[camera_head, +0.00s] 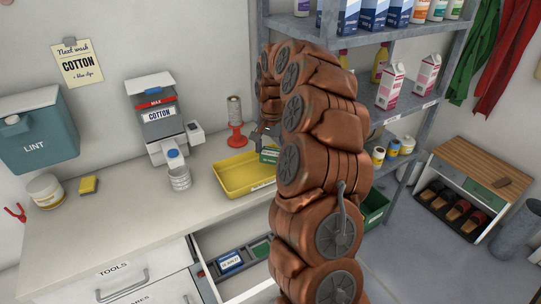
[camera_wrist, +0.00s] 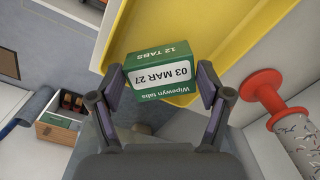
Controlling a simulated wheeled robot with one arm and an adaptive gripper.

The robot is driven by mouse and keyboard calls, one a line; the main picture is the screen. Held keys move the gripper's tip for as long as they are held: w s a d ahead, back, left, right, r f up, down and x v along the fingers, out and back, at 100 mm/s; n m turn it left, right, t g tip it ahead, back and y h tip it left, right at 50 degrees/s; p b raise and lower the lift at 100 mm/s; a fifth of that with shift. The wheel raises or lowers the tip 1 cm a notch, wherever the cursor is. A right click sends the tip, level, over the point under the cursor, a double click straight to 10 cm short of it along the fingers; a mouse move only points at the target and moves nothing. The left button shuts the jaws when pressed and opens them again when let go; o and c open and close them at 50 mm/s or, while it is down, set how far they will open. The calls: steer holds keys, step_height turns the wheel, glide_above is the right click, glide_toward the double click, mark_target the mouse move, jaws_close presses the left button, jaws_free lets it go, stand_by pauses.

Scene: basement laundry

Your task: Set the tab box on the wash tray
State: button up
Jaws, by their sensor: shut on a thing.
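The tab box is a small green and white carton marked "12 TABS" and "03 MAR 27" (camera_wrist: 160,72). My gripper (camera_wrist: 160,88) is shut on it, one finger on each side. In the head view the tab box (camera_head: 269,154) shows at the right end of the yellow wash tray (camera_head: 229,189), partly hidden by my arm. In the wrist view the wash tray (camera_wrist: 225,50) lies behind the box, which overlaps its edge. I cannot tell whether the box touches the tray. The tray looks empty where it shows.
A red stand with a roll (camera_head: 236,136) is close behind the tray. An open drawer (camera_head: 232,262) below holds a blue box. A grey shelf rack (camera_head: 402,106) is at right.

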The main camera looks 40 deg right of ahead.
mark_target(271, 152)
steer(key=shift+w+d, duration=0.2)
steer(key=shift+w, duration=0.15)
steer(key=shift+f, duration=0.1)
step_height(271, 152, down, 3)
steer(key=shift+r+p, duration=0.1)
steer(key=shift+p, duration=0.85)
steer(key=shift+f, duration=0.3)
steer(key=shift+f, duration=0.2)
steer(key=o, duration=1.4)
steer(key=shift+r, duration=0.1)
steer(key=shift+c, duration=0.2)
